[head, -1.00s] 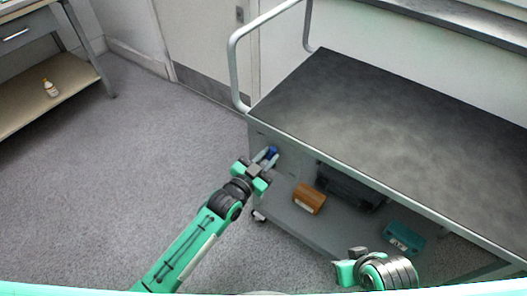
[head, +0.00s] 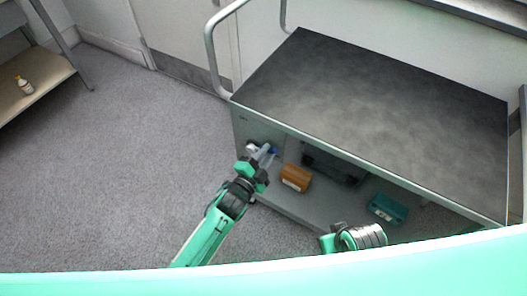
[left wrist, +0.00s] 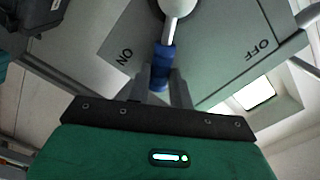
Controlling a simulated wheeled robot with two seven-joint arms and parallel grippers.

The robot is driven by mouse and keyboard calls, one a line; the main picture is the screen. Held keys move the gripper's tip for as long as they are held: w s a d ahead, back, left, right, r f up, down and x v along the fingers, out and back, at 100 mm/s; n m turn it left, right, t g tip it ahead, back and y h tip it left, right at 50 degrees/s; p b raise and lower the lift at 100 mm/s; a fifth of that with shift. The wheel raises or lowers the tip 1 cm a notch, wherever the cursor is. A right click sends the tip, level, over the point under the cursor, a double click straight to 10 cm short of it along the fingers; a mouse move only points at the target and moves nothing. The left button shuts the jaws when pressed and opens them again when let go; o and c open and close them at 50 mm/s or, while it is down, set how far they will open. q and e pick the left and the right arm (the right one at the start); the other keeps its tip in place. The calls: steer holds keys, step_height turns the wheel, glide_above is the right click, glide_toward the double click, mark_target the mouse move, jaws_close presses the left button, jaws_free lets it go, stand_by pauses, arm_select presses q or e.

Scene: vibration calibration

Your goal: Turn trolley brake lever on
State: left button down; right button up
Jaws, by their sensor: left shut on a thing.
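The trolley (head: 240,130) has a dark top and a grey end panel. On that panel is the brake lever, with a white hub (left wrist: 176,6) and a blue grip (left wrist: 163,58); the blue grip also shows in the head view (head: 272,150). In the left wrist view the grip points down from the hub, between the ON label (left wrist: 125,56) at left and the OFF label (left wrist: 262,49) at right, nearer ON. My left gripper (head: 262,158) is shut on the grip; its fingers (left wrist: 165,88) stand on both sides. My right gripper (head: 328,243) is low beside the trolley, its jaws unclear.
The lower shelf carries an orange box (head: 296,178), a dark case (head: 333,165) and a teal box (head: 388,209). A metal handle (head: 209,50) rises at the trolley's left end. A bench with a small bottle (head: 24,86) stands far left. Carpet between is clear.

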arm_select(q)
steer(key=shift+s+d+f+m, duration=0.1)
steer(key=shift+f+m, duration=0.15)
steer(key=shift+m, duration=0.05)
steer(key=c, duration=1.2)
jaws_free()
steer(key=shift+c, duration=0.2)
arm_select(e)
steer(key=shift+r, duration=0.1)
arm_select(q)
steer(key=v, duration=1.4)
steer(key=shift+p, duration=0.4)
arm_select(e)
steer(key=shift+x, duration=0.85)
steer(key=shift+s, duration=0.25)
arm_select(q)
steer(key=shift+r, duration=0.1)
